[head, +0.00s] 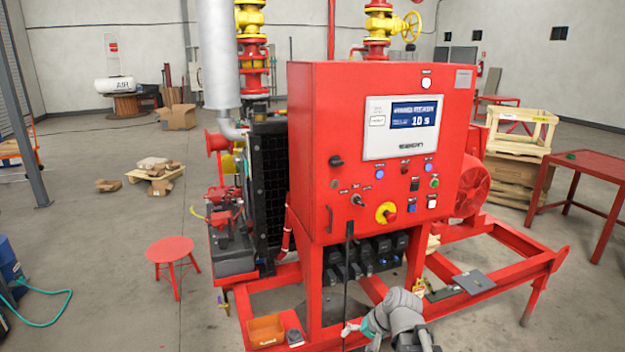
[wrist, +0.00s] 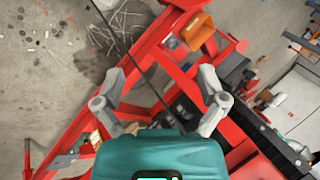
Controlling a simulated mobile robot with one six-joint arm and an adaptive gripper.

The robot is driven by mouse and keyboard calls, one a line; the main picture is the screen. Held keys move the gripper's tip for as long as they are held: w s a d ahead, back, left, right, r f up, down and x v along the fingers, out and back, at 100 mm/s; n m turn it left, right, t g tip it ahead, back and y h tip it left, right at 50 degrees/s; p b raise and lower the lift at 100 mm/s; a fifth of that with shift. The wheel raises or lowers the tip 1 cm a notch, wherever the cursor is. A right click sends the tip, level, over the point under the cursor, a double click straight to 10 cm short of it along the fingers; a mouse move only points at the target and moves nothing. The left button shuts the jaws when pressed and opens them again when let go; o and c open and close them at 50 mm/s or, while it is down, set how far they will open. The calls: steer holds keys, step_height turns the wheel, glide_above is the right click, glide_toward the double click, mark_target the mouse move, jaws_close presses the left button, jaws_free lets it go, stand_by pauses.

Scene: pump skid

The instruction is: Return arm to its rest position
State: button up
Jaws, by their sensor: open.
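My arm (head: 400,310) reaches up from the bottom edge of the head view, in front of the red pump skid. My gripper (head: 348,330) is at its left end, low by the front of the skid frame, with a teal body behind the fingers. In the wrist view the two grey fingers of my gripper (wrist: 160,76) stand wide apart with nothing held between them. Red frame beams and grey floor show beyond them. The rest of my arm is out of the head view.
The red control cabinet (head: 335,130) stands behind my arm on the skid frame (head: 510,240). A black rod or cable (head: 347,285) hangs in front of it, near my gripper. An orange bin (head: 266,330) is at the lower left. A red stool (head: 171,250) stands on open floor.

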steer(key=s+d+f+n+g+h, duration=0.2)
steer(key=s+d+n+h, duration=0.1)
steer(key=s+d+h, duration=0.2)
steer(key=shift+s+d+f+g+h, duration=0.2)
steer(key=shift+s+f+g+h, duration=0.15)
steer(key=shift+s, duration=0.55)
stand_by(1.4)
